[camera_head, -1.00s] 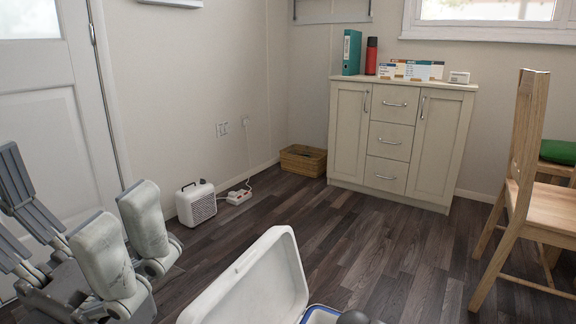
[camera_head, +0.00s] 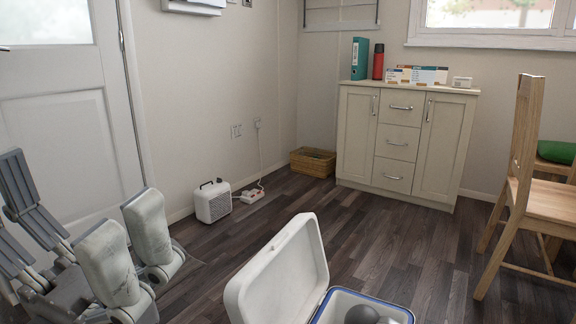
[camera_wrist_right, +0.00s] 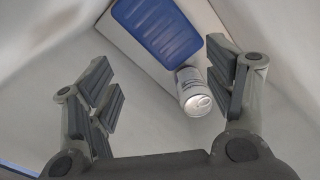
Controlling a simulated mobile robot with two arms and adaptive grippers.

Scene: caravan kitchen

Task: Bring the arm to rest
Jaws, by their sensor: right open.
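My left gripper (camera_head: 85,225) is at the lower left of the head view. Its fingers are spread apart with nothing between them. My right gripper (camera_wrist_right: 160,100) shows in the right wrist view, with its fingers wide apart and no object held. A silver and white can (camera_wrist_right: 194,92) lies beyond the fingers, closer to the right-hand one, inside a white-walled space. A blue ribbed block (camera_wrist_right: 158,28) lies beside the can. A white cool box (camera_head: 325,308) with a blue rim stands open at the bottom of the head view. A dark grey rounded shape shows inside it, not clearly identifiable.
The cool box lid (camera_head: 280,275) stands raised on its left. A white heater (camera_head: 211,201) and a power strip (camera_head: 249,197) are by the wall. A cabinet (camera_head: 405,145), a basket (camera_head: 312,162) and a wooden chair (camera_head: 520,190) stand further off. The dark floor between is clear.

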